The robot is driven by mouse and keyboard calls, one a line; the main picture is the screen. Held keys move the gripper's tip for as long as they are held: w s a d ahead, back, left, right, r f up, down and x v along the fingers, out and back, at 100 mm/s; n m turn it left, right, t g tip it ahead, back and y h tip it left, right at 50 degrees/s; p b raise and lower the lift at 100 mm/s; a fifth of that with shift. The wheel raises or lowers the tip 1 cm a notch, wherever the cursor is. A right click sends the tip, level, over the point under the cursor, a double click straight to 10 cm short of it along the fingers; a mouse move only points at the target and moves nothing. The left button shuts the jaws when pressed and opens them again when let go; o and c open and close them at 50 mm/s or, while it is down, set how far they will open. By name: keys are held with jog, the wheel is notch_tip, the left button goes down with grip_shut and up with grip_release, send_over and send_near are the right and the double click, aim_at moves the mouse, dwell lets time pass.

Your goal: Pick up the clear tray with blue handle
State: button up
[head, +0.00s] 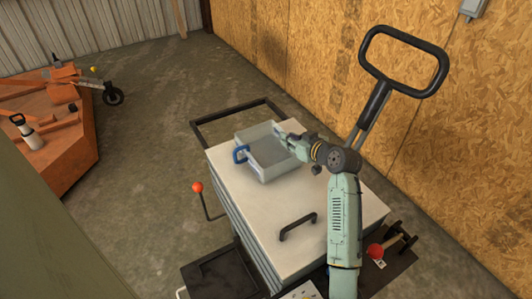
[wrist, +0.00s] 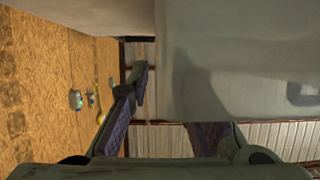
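The clear tray (head: 270,172) is a greyish see-through open box on the white top of a cart. Its blue handle (head: 240,154) is on the left side. My gripper (head: 284,138) is at the tray's right far side, opposite the handle, close to the rim. In the wrist view the tray (wrist: 235,65) fills the upper right, with a bit of blue at its right edge. The fingers stand apart, with a gap between them; the tray hides part of the right finger. I cannot tell whether either finger touches the tray.
The cart top (head: 235,205) has a black handle (head: 298,227) near its front and a black rail (head: 238,117) behind. A large black loop handle (head: 404,62) rises at right before the wood-panel wall.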

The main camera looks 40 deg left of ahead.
grip_shut()
jog(key=shift+r, duration=0.2)
dwell(0.4)
